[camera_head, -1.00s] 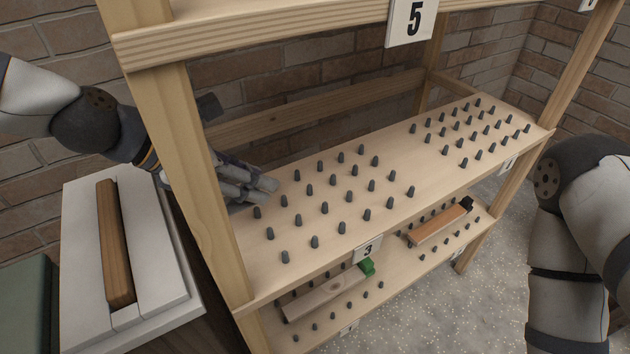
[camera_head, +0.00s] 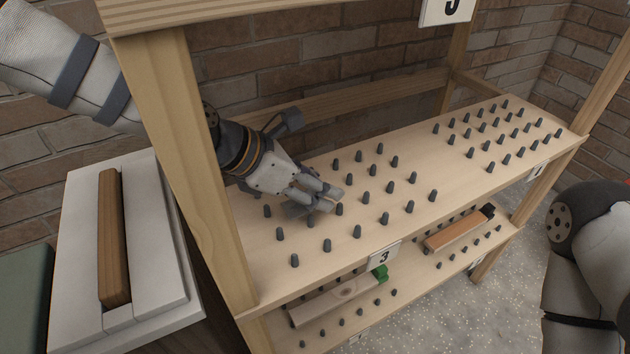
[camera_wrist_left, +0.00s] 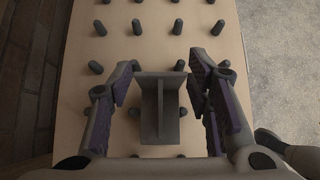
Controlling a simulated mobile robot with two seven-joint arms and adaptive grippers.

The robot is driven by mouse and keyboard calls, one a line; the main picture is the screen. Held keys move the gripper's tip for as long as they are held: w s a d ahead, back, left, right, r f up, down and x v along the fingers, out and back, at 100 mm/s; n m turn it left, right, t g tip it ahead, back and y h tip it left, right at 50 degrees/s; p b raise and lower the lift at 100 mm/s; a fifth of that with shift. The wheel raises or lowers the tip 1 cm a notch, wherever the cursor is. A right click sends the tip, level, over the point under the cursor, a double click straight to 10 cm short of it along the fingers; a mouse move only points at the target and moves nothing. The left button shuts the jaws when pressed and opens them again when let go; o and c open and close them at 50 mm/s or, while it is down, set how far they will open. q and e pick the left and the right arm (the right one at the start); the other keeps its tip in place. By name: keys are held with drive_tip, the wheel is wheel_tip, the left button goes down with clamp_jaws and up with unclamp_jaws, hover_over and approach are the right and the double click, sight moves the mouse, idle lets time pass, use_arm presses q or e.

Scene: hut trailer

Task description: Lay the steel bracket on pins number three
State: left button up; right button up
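The steel bracket is a dark grey piece with a flat plate and an upright web. In the left wrist view the bracket (camera_wrist_left: 160,110) sits between the fingers of my left gripper (camera_wrist_left: 163,70). In the head view my left gripper (camera_head: 322,200) is over the left block of pins on the middle shelf, with the bracket (camera_head: 297,211) partly hidden under its fingers. My right gripper is out of view.
A wooden shelf post (camera_head: 190,170) stands close beside my left arm. Another block of pins (camera_head: 500,135) is free on the right. The lower shelf holds a pale wooden piece (camera_head: 335,300) and an orange-brown one (camera_head: 455,232). A white tray holds a brown bar (camera_head: 112,235) at left.

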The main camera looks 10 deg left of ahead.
use_arm(q)
drive_tip(key=shift+r, duration=0.3)
drive_tip(key=p+v, duration=0.3)
drive_tip(key=v, duration=0.9)
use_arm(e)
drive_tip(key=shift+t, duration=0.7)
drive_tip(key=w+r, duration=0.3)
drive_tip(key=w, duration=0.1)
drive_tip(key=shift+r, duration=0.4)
use_arm(q)
drive_tip(key=shift+f, duration=0.15)
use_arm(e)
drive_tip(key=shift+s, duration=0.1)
